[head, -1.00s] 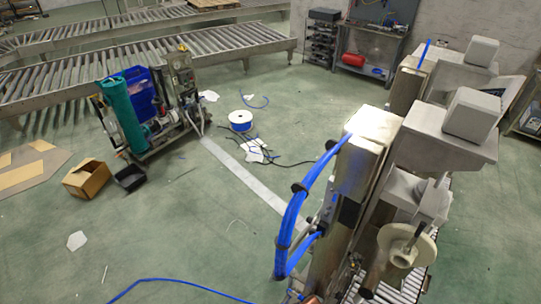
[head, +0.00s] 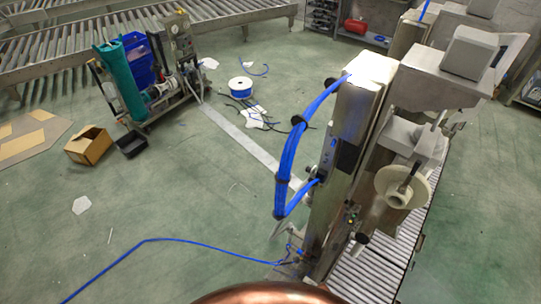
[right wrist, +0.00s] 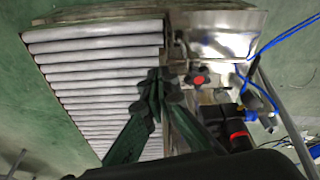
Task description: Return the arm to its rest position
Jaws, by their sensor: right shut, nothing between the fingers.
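My right gripper (right wrist: 158,88) shows in the right wrist view. Its dark green fingers come together at the tips, with nothing held between them. A roller conveyor (right wrist: 95,75) lies behind the fingers, and a red knob (right wrist: 197,80) shows to the right of the tips. I cannot tell how far the fingers are from either. Neither gripper shows in the head view, and my left gripper is in no frame.
A steel machine (head: 365,75) with blue hoses (head: 287,165) stands right of centre, beside a roller track (head: 375,265). A copper-coloured rounded surface (head: 268,294) fills the bottom edge; I cannot tell what it is. Floor at left centre is mostly clear, with a blue cable (head: 150,240).

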